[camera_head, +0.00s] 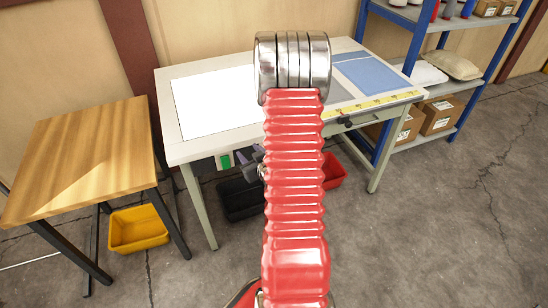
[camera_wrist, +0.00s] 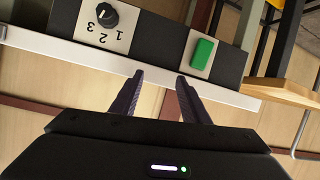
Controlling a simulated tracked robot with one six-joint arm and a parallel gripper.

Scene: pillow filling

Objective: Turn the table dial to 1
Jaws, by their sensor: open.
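The dial (camera_wrist: 105,15) is a round black knob on a white plate marked 1, 2 and 3, upside down at the upper left of the wrist view. Its setting is too small to tell surely. My gripper (camera_wrist: 159,78) is open and empty, its two dark fingers pointing at the dark panel between the dial and a green button (camera_wrist: 202,52). It appears apart from both. In the head view, my gripper (camera_head: 256,157) shows partly at the table's (camera_head: 190,149) front edge, mostly behind my red arm. The dial is hidden there.
A wooden side table (camera_head: 85,150) stands left, with a yellow bin (camera_head: 138,229) below. A black bin (camera_head: 238,200) and a red bin (camera_head: 333,170) are under the worktable. A blue shelf (camera_head: 398,80) with boxes stands right. The front floor is clear.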

